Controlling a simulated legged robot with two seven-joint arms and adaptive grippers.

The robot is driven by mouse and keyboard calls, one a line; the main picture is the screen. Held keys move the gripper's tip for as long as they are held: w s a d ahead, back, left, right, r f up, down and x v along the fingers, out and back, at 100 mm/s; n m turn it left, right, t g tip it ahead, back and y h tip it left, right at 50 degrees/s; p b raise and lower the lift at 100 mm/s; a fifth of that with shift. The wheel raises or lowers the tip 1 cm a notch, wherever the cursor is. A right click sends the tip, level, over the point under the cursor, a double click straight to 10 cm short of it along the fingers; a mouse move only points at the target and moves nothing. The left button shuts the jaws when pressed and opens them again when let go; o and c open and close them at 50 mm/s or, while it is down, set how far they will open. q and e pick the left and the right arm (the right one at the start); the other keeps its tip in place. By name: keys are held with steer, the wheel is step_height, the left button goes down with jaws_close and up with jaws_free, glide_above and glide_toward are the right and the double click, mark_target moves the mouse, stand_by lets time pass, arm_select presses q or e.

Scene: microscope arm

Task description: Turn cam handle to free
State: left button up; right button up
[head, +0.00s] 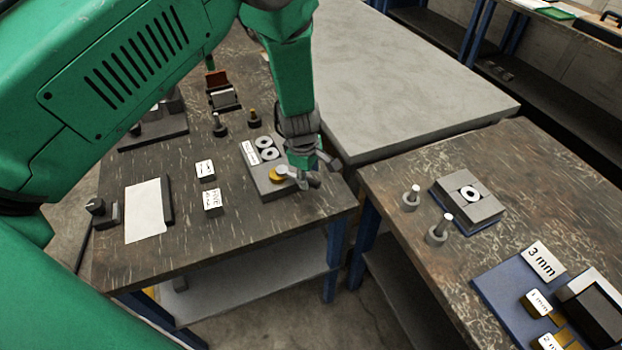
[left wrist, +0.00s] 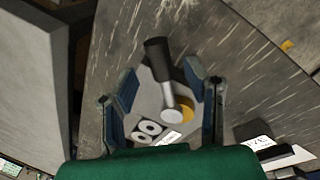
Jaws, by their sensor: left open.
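The cam handle sits on a grey fixture block (head: 259,186) at the right end of the left table. In the left wrist view the cam handle (left wrist: 172,95) has a dark grip, a grey shaft and a round end beside a gold disc (left wrist: 187,107). The gold disc also shows in the head view (head: 276,175), where the gripper partly hides the handle. My left gripper (head: 315,180) is open above the block. In the left wrist view its fingertips (left wrist: 162,88) stand on either side of the handle, with gaps; contact cannot be told. My right gripper is not in view.
Two white rings (head: 267,148) and a label lie on the block. Small labelled blocks (head: 206,171) and a white sheet (head: 146,211) lie to the left. Black knobs (head: 220,128) stand behind. A second table (head: 520,170) with a ring fixture (head: 468,196) stands to the right, across a gap.

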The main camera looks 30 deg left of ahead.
arm_select(q)
step_height(320, 180, up, 9)
steer(key=s, duration=0.1)
steer(key=shift+s, duration=0.4)
steer(key=shift+f, duration=0.1)
steer(key=s+a+f+m+g+y, duration=0.1)
steer(key=s+a+f+m, duration=0.25)
steer(key=s+f, duration=0.4)
steer(key=s+a+f+m+g+y, duration=0.15)
steer(key=s+f+m, duration=0.35)
steer(key=s, duration=0.6)
steer(key=s+d+f+m+h, duration=0.1)
steer(key=s+m, duration=0.3)
steer(key=s, duration=0.4)
steer(key=s+d+f+m+h, duration=0.1)
steer(key=s+m+h, duration=0.1)
steer(key=s+m, duration=0.45)
step_height(320, 180, down, 13)
steer(key=d+b, duration=0.1)
steer(key=b, duration=1.2)
steer(key=shift+w+d+t+b, duration=0.15)
steer(key=shift+w+t+b, duration=0.2)
steer(key=shift+w+t, duration=0.1)
